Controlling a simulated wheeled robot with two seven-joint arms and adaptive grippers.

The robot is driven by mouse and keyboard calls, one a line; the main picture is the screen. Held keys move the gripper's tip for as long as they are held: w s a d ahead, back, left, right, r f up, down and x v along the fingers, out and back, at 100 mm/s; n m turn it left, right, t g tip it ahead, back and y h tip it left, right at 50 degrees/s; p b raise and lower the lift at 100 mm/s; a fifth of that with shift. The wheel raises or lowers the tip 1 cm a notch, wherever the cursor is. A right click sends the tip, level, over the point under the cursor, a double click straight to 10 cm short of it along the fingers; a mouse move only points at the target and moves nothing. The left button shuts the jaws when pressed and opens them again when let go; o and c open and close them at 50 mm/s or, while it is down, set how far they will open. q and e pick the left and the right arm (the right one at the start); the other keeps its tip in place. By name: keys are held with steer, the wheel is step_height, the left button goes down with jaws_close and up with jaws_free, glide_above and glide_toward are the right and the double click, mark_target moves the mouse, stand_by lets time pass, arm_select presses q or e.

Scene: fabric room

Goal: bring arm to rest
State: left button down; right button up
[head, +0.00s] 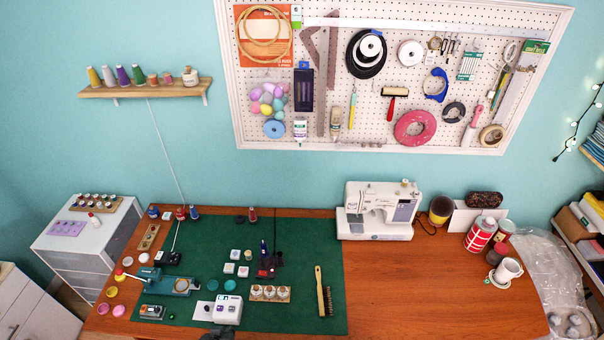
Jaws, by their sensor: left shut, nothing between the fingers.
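My left gripper (218,333) shows only as a small dark shape at the bottom edge of the head view, over the front edge of the green mat (300,255). It is shut and empty. It sits just in front of a small white device (227,308); I cannot tell whether they touch. Most of the left arm is hidden below the frame. My right gripper is not in view.
A teal press (170,283), a wooden brush (320,290) and several small boxes and spools lie on the mat. A sewing machine (380,212) stands at the back. A mug (507,270) stands farther right.

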arm_select(q)
steer(key=s+a+r+g+y, duration=0.1)
steer(key=s+a+r+g, duration=0.15)
steer(key=s+a, duration=0.45)
steer(key=s+a+r+g, duration=0.1)
steer(key=s+a+r, duration=0.25)
steer(key=s, duration=0.75)
step_height(320, 180, down, 34)
steer(key=d+m+g+b, duration=0.1)
steer(key=b, duration=0.7)
steer(key=s+f+g+b, duration=0.1)
steer(key=s+f+b, duration=0.2)
steer(key=s+f, duration=0.7)
steer(key=s+f+m+b, duration=0.1)
steer(key=s+f+b, duration=0.3)
steer(key=s+f, duration=0.7)
step_height(320, 180, down, 8)
steer(key=shift+d+r+g+h+b, duration=0.15)
steer(key=shift+d+g+h+b, duration=0.05)
steer(key=shift+g+h+b, duration=0.15)
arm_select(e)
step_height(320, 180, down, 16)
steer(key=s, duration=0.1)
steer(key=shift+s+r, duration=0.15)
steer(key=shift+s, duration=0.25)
